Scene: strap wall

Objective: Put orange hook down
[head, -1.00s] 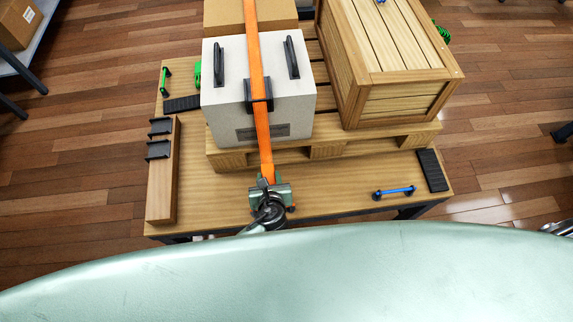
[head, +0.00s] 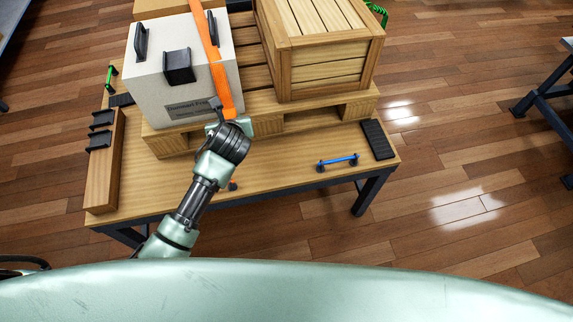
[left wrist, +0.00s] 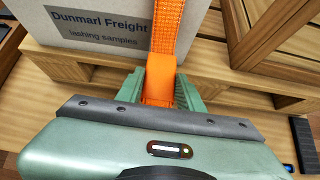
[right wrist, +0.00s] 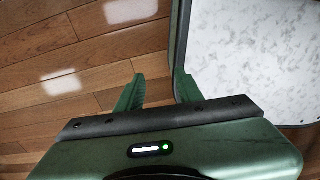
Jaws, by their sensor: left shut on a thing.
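The orange strap (head: 212,50) runs down over the front of the white carton, to the right of the black corner guard (head: 179,66). My left gripper (head: 229,124) is at its lower end, in front of the pallet and above the table. In the left wrist view, the fingers are shut on a thick orange end piece, the orange hook (left wrist: 160,88), with the strap (left wrist: 168,30) rising from it. The hook's lower tip is hidden by the gripper. My right gripper (right wrist: 158,92) shows only in its wrist view, open and empty.
The white carton (head: 150,98) and wooden crate (head: 325,75) stand on a pallet (head: 262,126) on the table. A blue bar (head: 338,161) and black pad (head: 378,139) lie at the right, a timber beam (head: 102,180) at the left. A pale panel (right wrist: 255,60) is beside my right gripper.

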